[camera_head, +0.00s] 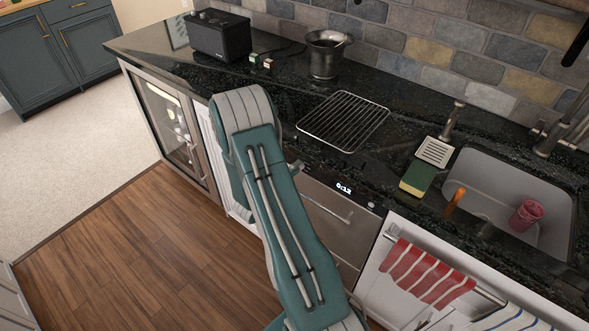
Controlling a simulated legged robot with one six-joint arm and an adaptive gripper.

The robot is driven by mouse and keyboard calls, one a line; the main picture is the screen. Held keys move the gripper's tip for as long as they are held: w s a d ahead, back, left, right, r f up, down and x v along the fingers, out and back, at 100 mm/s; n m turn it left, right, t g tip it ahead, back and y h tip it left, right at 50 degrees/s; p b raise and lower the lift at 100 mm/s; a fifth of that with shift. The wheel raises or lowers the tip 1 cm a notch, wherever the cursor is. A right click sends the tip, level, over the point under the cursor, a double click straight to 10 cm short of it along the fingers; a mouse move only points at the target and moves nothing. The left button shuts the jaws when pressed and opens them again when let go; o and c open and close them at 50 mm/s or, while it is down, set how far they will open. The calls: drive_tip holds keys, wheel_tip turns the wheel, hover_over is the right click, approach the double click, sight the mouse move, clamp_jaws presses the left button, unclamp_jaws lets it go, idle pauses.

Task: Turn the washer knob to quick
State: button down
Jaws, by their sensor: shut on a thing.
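A steel-fronted appliance (325,215) with a bar handle sits under the counter, right of my arm. Its dark top strip has a lit display (343,188) that seems to read 0:12. I cannot tell if this is the washer. A small greyish part (297,165) shows at the right edge of my arm by the counter front. It is too small to tell if it is a knob. My teal arm reaches toward the counter front and covers part of the cabinets. My gripper is hidden, and no knob marking or setting can be read.
A wire rack (343,121), a metal pot (325,53) and a black speaker (218,36) stand on the dark counter. A sponge (417,179) lies beside the sink (480,190). A red striped towel (420,272) hangs below. The wood floor (140,255) at left is clear.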

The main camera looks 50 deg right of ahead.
drive_tip(key=shift+s+f, duration=0.15)
drive_tip(key=shift+c, duration=1.5)
unclamp_jaws()
drive_tip(key=shift+d, duration=0.15)
